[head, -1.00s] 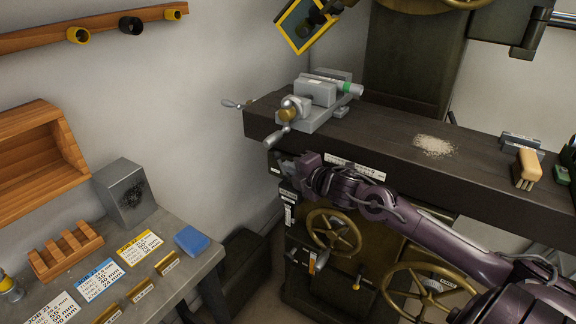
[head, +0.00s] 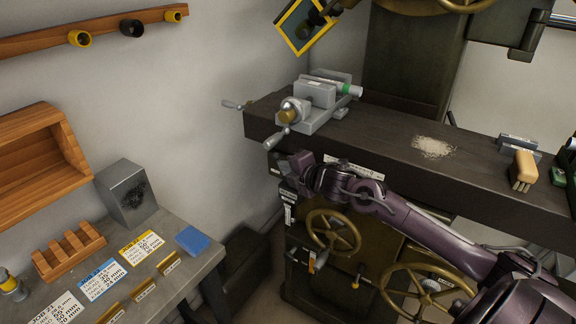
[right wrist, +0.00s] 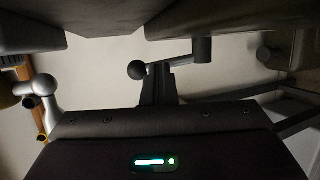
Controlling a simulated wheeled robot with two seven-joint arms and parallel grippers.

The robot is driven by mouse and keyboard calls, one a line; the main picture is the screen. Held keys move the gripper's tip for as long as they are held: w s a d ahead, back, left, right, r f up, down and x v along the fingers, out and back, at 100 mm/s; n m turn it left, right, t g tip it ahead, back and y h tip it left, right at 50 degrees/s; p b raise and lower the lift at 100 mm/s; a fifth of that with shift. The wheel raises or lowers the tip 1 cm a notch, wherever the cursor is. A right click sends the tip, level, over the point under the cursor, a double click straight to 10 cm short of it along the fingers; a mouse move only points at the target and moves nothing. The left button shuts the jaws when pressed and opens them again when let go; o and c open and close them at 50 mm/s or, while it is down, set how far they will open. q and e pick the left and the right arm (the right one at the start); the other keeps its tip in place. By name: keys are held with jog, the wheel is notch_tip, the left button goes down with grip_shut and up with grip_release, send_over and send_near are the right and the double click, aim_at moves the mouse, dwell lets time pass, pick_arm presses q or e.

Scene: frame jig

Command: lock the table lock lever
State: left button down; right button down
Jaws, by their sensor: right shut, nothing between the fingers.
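My right gripper (head: 292,166) is at the front side of the dark machine table (head: 395,152), below the vise. In the right wrist view its dark fingers (right wrist: 158,84) are together, with nothing between them. A metal lever with a dark ball knob (right wrist: 138,69) and a dark cylindrical end (right wrist: 202,50) shows just beyond the fingertips; it looks like the table lock lever. The fingertips are close to its bar, near the ball end; I cannot tell whether they touch. In the head view I cannot make out this lever near my gripper. My left gripper is not in view.
A grey vise (head: 316,95) with a crank handle sits on the table above my gripper. Brass handwheels (head: 333,232) and a small lever (head: 311,262) are below my arm. A brush (head: 523,170) lies at right. A side bench (head: 205,258) with cards stands at left.

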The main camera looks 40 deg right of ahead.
jog(key=shift+w+r, duration=0.1)
jog(key=shift+r, duration=0.05)
jog(key=shift+w+a+f+n+g+h+b, duration=0.15)
jog(key=shift+w+a+f+g, duration=0.25)
jog(key=shift+w, duration=0.5)
jog(key=shift+w+a+f+n+g+h+b, duration=0.15)
jog(key=shift+w+a+f+g, duration=0.15)
jog(key=shift+w, duration=0.55)
jog(key=shift+w+a+f+g+b, duration=0.15)
jog(key=shift+w+a+f+g, duration=0.25)
jog(key=shift+w, duration=0.5)
jog(key=shift+w+a, duration=0.1)
jog(key=shift+w, duration=0.05)
